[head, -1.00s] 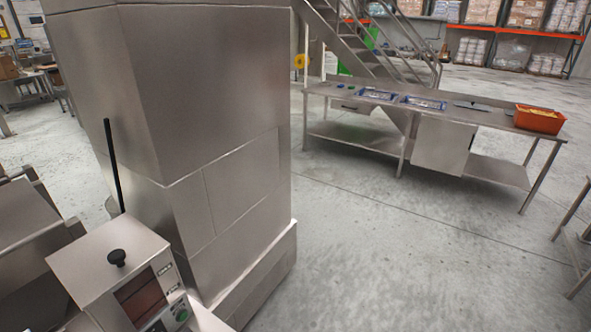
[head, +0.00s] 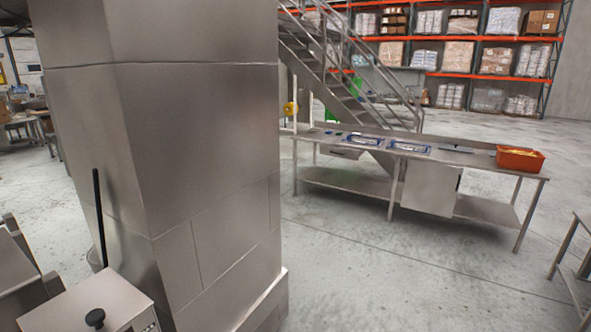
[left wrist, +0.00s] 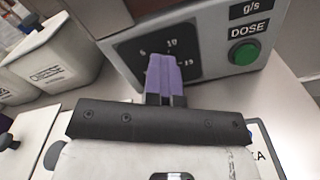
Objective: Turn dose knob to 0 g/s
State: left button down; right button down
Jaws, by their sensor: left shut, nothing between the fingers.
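In the left wrist view the dose panel (left wrist: 210,60) is a grey face with a black dial plate (left wrist: 128,50) marked 5, 10 and 15. A green DOSE button (left wrist: 243,54) sits to the right, under a "g/s" label (left wrist: 251,9). My left gripper (left wrist: 161,58) has purple fingers closed together in front of the dial. They cover its middle, so I cannot see the dose knob or its setting, nor tell whether the fingers touch it. The metal control box (head: 70,305) shows at the lower left of the head view. My right gripper is in neither view.
A tall steel cabinet (head: 200,140) stands beside the control box. A black knob (head: 95,318) sits on the box's top. White labelled containers (left wrist: 55,55) stand left of the panel. A steel bench (head: 350,180) with a red bin (head: 520,159) stands across open floor.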

pick_arm(q)
jog(key=shift+a+r, duration=0.35)
jog(key=shift+r, duration=0.35)
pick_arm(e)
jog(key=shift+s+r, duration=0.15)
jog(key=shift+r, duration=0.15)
pick_arm(q)
jog(key=shift+s+d, duration=0.1)
jog(key=shift+d+p, duration=0.25)
jog(key=shift+p, duration=0.05)
jog(key=shift+s+d+r, duration=0.1)
jog(key=shift+s+d, duration=0.15)
jog(key=shift+d, duration=0.25)
jog(key=v, duration=0.3)
jog(key=shift+s+d+f, duration=0.1)
jog(key=shift+d+f, duration=0.05)
jog(key=shift+f, duration=0.1)
jog(key=shift+d, duration=0.15)
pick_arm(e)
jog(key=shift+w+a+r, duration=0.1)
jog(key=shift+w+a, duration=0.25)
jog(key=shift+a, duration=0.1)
pick_arm(q)
jog(key=shift+s+d, duration=0.1)
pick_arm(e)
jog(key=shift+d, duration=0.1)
